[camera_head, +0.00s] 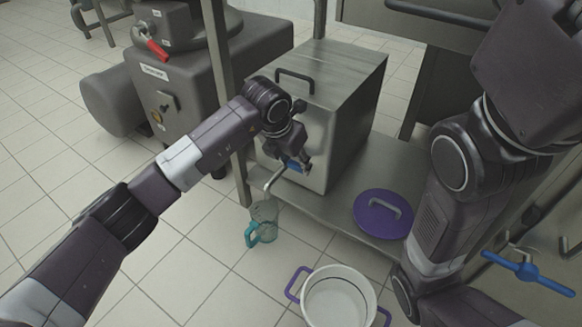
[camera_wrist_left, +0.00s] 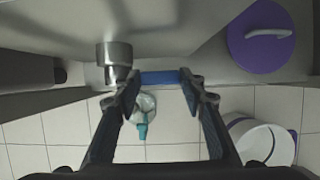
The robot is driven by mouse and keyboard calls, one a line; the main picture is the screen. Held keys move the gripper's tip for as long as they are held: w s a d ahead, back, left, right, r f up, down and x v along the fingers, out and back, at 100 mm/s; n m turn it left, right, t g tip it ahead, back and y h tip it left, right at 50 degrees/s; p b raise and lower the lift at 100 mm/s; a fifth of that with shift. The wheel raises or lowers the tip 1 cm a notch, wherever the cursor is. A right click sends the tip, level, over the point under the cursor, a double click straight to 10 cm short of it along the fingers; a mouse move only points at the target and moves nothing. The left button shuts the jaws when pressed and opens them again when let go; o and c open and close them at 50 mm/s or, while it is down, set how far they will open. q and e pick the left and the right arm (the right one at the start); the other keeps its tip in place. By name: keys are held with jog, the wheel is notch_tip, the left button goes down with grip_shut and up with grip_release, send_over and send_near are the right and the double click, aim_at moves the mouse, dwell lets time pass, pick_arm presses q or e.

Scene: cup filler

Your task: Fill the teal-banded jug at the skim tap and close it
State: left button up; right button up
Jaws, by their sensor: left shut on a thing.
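My left gripper (camera_head: 301,165) is at the front of the steel box tank and is shut on the blue tap handle (camera_head: 291,166). In the left wrist view the handle (camera_wrist_left: 160,77) lies between the two fingertips. A bent metal spout (camera_head: 272,181) runs down from the tap. The clear jug (camera_head: 265,210) with a teal handle and band is below the spout; it also shows in the left wrist view (camera_wrist_left: 147,104). I cannot tell its fill level or whether liquid is flowing. My right arm shows at the right, but its gripper is out of view.
The steel tank (camera_head: 345,105) stands on a low steel bench. A purple lid (camera_head: 370,225) lies on the bench to its right. A white pot (camera_head: 338,300) with purple handles is at the front. Another blue valve handle (camera_head: 528,272) is at the right. Tiled floor is open at left.

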pick_arm(q)
jog(key=shift+w+a+r+g+h+p, duration=0.15)
jog(key=shift+a+r+g+h+p, duration=0.15)
jog(key=shift+r+h+p, duration=0.3)
jog(key=shift+w+a+r+n+g+h+p, duration=0.1)
jog(key=shift+n+g+h+p, duration=0.2)
jog(key=shift+g+h+p, duration=0.15)
jog(key=shift+r+h, duration=0.1)
jog(key=shift+h, duration=0.15)
jog(key=shift+w+a+r+n+g+h, duration=0.25)
jog(key=shift+a+n+g+h, duration=0.1)
jog(key=shift+h, duration=0.25)
jog(key=shift+w+a+r+g+h, duration=0.1)
jog(key=shift+a+r+g+h, duration=0.1)
jog(key=shift+g+h, duration=0.3)
jog(key=shift+r, duration=0.1)
